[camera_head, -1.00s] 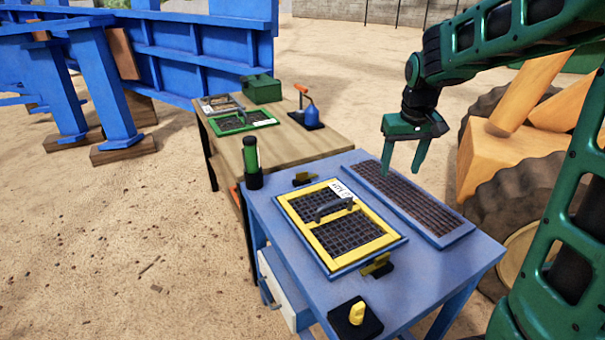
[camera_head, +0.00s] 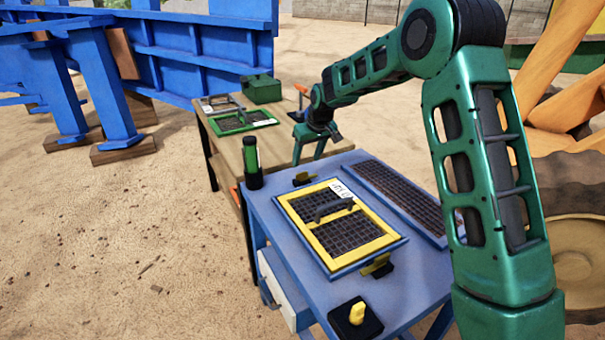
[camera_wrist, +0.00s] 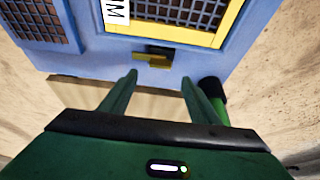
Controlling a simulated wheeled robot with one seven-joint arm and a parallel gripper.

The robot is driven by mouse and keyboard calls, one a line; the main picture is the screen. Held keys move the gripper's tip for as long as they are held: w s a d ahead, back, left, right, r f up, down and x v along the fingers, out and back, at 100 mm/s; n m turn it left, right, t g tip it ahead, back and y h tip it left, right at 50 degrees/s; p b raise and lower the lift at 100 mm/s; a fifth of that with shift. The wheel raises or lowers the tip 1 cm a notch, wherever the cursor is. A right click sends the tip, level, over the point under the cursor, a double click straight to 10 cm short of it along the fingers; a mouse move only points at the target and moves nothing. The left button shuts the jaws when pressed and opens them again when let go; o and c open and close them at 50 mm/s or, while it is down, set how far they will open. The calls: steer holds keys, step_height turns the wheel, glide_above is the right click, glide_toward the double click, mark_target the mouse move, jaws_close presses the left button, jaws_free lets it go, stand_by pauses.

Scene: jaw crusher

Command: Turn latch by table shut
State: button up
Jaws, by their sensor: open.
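A latch (camera_head: 303,179) with a yellow handle on a black base sits on the blue bench top, at the edge of the yellow-framed screen (camera_head: 368,245) nearest the wooden table. In the wrist view this latch (camera_wrist: 152,60) lies just beyond the fingertips, its yellow bar roughly parallel to the screen's edge. My gripper (camera_head: 309,158) is open and empty, pointing down above the gap between the wooden table (camera_head: 275,150) and the bench. In the wrist view my gripper (camera_wrist: 160,78) has its fingers apart, not touching the latch.
A second yellow latch (camera_head: 378,268) is on the screen's near side. A green bottle (camera_head: 252,165) stands at the bench's left corner, close to one finger in the wrist view. A dark grate (camera_head: 400,195) and a yellow knob (camera_head: 357,313) are also on the bench.

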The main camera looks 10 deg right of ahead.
mark_target(302, 173)
steer(key=x, duration=0.8)
steer(key=shift+f, duration=0.15)
steer(key=shift+c, duration=0.3)
steer(key=c, duration=1)
